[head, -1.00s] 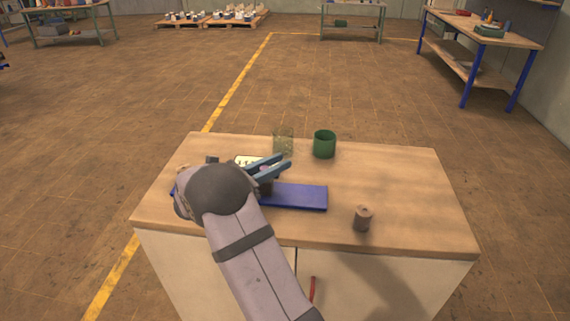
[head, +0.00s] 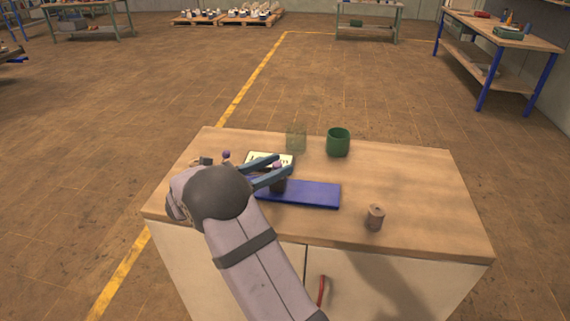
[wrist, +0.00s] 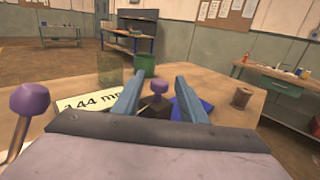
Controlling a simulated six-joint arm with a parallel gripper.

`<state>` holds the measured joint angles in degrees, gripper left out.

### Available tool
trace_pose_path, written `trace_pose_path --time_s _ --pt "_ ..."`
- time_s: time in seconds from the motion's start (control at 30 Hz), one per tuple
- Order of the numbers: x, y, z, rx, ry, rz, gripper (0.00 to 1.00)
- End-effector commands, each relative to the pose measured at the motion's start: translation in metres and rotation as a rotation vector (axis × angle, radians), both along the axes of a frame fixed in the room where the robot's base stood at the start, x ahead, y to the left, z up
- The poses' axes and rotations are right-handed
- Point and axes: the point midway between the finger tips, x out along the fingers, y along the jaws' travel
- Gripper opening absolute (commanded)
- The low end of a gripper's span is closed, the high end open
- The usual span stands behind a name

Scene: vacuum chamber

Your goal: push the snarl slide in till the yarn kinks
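A blue plate (head: 315,195) lies on the cabinet top, with a dark block (head: 279,186) standing on it. A purple knob (wrist: 159,87) tops the block. My gripper (head: 284,163) is open, with its two blue fingers apart on either side of this knob; I see gaps on both sides in the wrist view (wrist: 160,76). A second purple knob on a thin rod (wrist: 31,100) stands at the left, and shows in the head view (head: 227,155). A white card (wrist: 90,101) reads "144 m", the rest hidden by a finger. I cannot make out any yarn. My arm hides the plate's left end.
A see-through jar (head: 296,138) and a green cup (head: 338,142) stand at the back of the cabinet top (head: 420,190). A brown spool (head: 375,217) stands at the front right. The right side of the top is otherwise clear.

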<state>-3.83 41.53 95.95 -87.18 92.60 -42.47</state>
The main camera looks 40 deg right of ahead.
Motion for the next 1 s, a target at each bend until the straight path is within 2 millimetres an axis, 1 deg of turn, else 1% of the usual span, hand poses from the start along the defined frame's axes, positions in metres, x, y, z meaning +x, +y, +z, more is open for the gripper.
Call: trace_pose_path --time_s 0.03,0.1,0.23,0.73,0.87,1.0 --pt "0.001 0.007 -0.001 0.000 -0.001 0.004 0.39" --pt "0.001 0.014 -0.001 0.000 -0.002 0.003 0.39" --pt "0.000 0.023 0.000 0.000 -0.001 0.001 0.39" --pt "0.000 0.026 0.000 0.000 -0.001 0.000 0.39" --pt "-0.002 0.029 0.008 0.019 -0.013 -0.001 0.39" --pt "-0.009 0.040 0.027 0.091 -0.048 -0.006 0.39"
